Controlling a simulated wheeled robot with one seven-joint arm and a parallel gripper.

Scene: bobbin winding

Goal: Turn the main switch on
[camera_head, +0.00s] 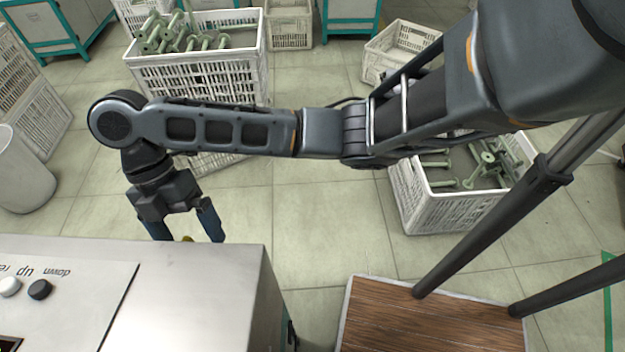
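My gripper (186,233) hangs down just beyond the far edge of the grey metal cabinet (205,290). Its two blue-tipped fingers are spread apart, and their lower ends are partly hidden behind the cabinet's edge. No main switch can be made out clearly. The cabinet's top panel has a white button (9,286) and a black button (40,289), with upside-down labels "up" and "down".
White crates of green bobbins stand behind my arm (195,75) and at the right (455,205). An empty-looking white crate (399,50) is farther back. A pale bin (22,175) stands at the left. A wooden-topped surface (430,322) is at the front right. Tiled floor lies between.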

